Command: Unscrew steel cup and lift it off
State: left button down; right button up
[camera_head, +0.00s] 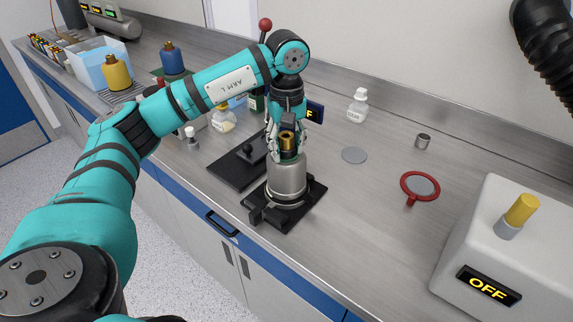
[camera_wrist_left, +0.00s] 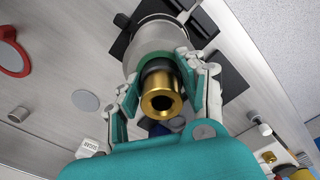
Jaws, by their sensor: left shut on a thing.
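The steel cup (camera_head: 287,178) is a grey metal cylinder standing upright in a black clamp base (camera_head: 305,203) on the bench. A brass fitting (camera_head: 288,141) with a dark collar rises above its top. My left gripper (camera_head: 287,155) comes down from above and is shut at the top of the cup, with the brass fitting between its fingers. In the left wrist view the brass fitting (camera_wrist_left: 161,99) points at the camera, and the steel cup (camera_wrist_left: 152,42) shows behind it. The exact finger contact is partly hidden. My right gripper is not in view.
A black plate (camera_head: 232,168) lies left of the clamp. A grey disc (camera_head: 354,155), a small metal cup (camera_head: 423,140) and a red-rimmed ring (camera_head: 420,187) lie to the right. A white box (camera_head: 530,240) marked OFF stands at the right.

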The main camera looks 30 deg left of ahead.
pick_arm(q)
jog(key=n, duration=0.5)
jog(key=shift+n+p, duration=0.3)
jog(key=shift+p, duration=0.05)
jog(key=n, duration=0.5)
jog(key=shift+n, duration=0.4)
jog(key=n+p, duration=0.1)
jog(key=n, duration=0.4)
jog(key=shift+r, duration=0.1)
jog(key=n+p, duration=0.1)
jog(key=n, duration=0.4)
jog(key=shift+d+n, duration=0.1)
jog(key=shift+n, duration=0.3)
jog(key=shift+c, duration=2.2)
grip_release()
